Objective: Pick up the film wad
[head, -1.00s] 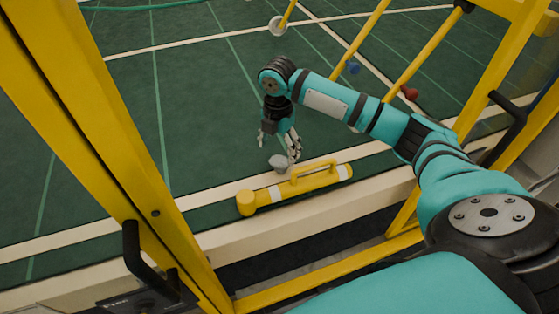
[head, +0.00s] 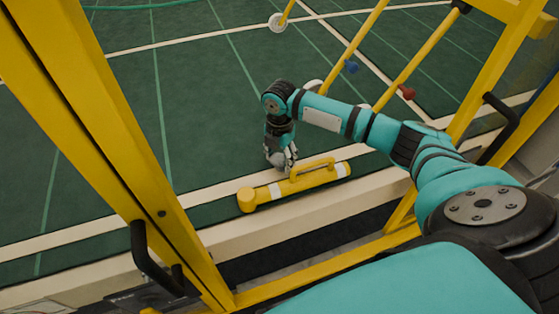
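The film wad (head: 276,161) is a small pale grey lump on the green floor, just behind the yellow cylinder. My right gripper (head: 281,161) points down at it, its fingers low around or against the wad and partly covering it. I cannot tell whether the fingers are closed on it. My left gripper is not in view.
A yellow cylinder (head: 258,196) with white bands and a handle lies right in front of the wad, close to the gripper. Yellow frame posts (head: 100,130) stand at left and right. Green floor (head: 200,110) behind the gripper is mostly clear.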

